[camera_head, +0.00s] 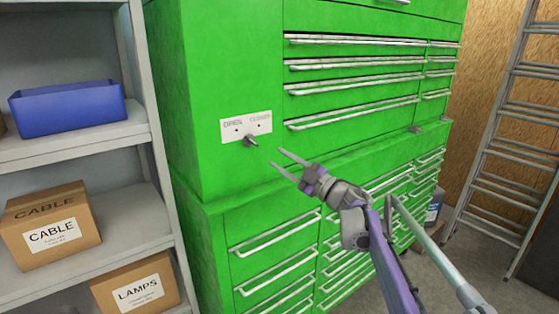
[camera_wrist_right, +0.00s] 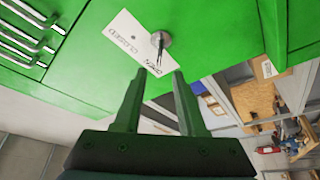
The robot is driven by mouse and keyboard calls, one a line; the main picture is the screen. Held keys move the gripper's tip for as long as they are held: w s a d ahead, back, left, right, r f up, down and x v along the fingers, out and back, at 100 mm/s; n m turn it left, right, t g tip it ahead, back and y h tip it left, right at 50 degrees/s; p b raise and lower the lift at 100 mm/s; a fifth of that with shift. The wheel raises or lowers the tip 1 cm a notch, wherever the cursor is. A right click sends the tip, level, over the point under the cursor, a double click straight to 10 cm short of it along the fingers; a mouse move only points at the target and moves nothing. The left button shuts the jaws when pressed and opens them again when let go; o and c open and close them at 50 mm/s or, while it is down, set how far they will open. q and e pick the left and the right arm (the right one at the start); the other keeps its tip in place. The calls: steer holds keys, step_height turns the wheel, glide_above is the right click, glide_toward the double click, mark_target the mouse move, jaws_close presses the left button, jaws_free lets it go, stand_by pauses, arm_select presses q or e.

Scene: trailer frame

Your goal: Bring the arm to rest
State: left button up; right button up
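My right arm reaches in from the lower right in the head view, and its gripper (camera_head: 282,162) is open and empty. It is just right of a small metal lever (camera_head: 250,141) on a white plate (camera_head: 232,130) marked OPEN and CLOSED, on the green cabinet (camera_head: 210,70). In the right wrist view the two fingers (camera_wrist_right: 160,84) are apart, with the lever (camera_wrist_right: 159,41) beyond their tips and not between them. The plate (camera_wrist_right: 128,36) shows there too. My left gripper is not in view.
Grey shelves (camera_head: 90,150) stand at the left with a blue bin (camera_head: 68,108), a CABLE box (camera_head: 50,225) and a LAMPS box (camera_head: 138,285). Drawer handles (camera_head: 350,85) stick out from the cabinet. A ladder (camera_head: 500,130) leans at the right.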

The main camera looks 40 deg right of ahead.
stand_by(0.3)
steer(key=s+a+f+m+g+h, duration=0.4)
steer(key=a+f+m+g+h, duration=0.2)
steer(key=a+f+m+h, duration=0.55)
steer(key=s+a+f+g+y, duration=0.8)
steer(key=s+a+f+g, duration=0.1)
steer(key=s+a+f, duration=1.2)
step_height(320, 180, down, 2)
steer(key=shift+s+a+f, duration=0.15)
steer(key=shift+a+f, duration=0.05)
steer(key=shift+a, duration=0.3)
steer(key=shift+d, duration=0.1)
